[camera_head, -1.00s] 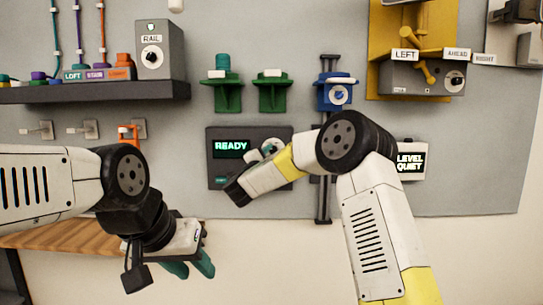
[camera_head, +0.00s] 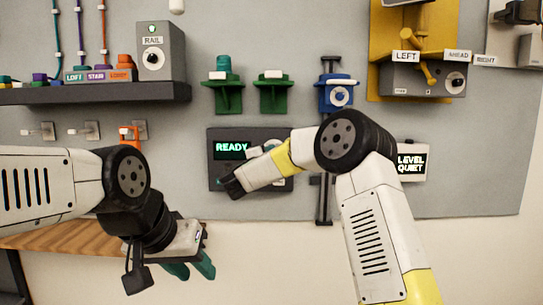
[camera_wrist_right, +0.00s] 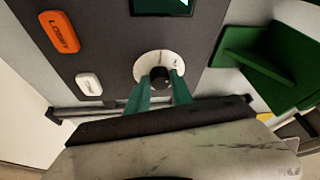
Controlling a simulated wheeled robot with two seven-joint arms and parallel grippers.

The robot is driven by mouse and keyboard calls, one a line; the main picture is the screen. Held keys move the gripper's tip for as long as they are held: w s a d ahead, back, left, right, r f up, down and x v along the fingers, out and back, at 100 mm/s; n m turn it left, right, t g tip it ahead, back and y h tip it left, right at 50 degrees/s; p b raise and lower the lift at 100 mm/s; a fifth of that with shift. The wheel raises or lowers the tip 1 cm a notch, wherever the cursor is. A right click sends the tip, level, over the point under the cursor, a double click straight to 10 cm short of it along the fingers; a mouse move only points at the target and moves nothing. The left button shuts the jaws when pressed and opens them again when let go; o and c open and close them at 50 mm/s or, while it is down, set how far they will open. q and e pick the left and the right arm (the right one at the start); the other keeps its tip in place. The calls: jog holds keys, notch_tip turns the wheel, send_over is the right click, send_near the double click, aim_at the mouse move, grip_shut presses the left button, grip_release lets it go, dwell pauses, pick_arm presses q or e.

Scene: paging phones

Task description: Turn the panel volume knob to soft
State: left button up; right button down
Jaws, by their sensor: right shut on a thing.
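The dark panel (camera_head: 218,172) hangs on the wall with a lit READY display (camera_head: 231,149). My right arm covers much of its right half in the head view. In the right wrist view the volume knob (camera_wrist_right: 159,74) is a dark grip on a round white dial. My right gripper (camera_wrist_right: 161,88) has its teal fingers on both sides of the grip and is shut on it. The dial's markings are too small to read. A separate display (camera_head: 410,163) reads LEVEL QUIET. My left gripper (camera_head: 191,268) is open and empty, low at the left, away from the panel.
An orange LOBBY button (camera_wrist_right: 59,32) and a white button (camera_wrist_right: 89,84) sit left of the knob. Green brackets (camera_head: 273,95) and a blue holder (camera_head: 337,95) stick out above the panel. A dark shelf (camera_head: 95,93) is at the left.

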jog(key=c, duration=1.1)
grip_release()
jog(key=v, duration=0.8)
jog(key=s+d+r+n+g+y, duration=0.2)
jog(key=s+r+n+y, duration=0.55)
jog(key=n+y, duration=0.45)
jog(key=s+d+f+n+g+h, duration=0.1)
jog(key=s+d+f, duration=0.4)
jog(key=s, duration=0.5)
jog(key=s+d+f+n+g+h, duration=0.1)
jog(key=s+d+f+n+g, duration=0.3)
jog(key=s+f, duration=0.3)
jog(key=s+d+f+n+g, duration=0.3)
jog(key=s+d+f+g, duration=0.2)
jog(key=s, duration=1)
jog(key=shift+s+d+f+h, duration=0.1)
jog(key=shift+d+f+h, duration=0.1)
jog(key=shift+d, duration=0.35)
jog(key=shift+s+d+f+h, duration=0.1)
jog(key=shift+d+f+h, duration=0.15)
jog(key=shift+d, duration=0.3)
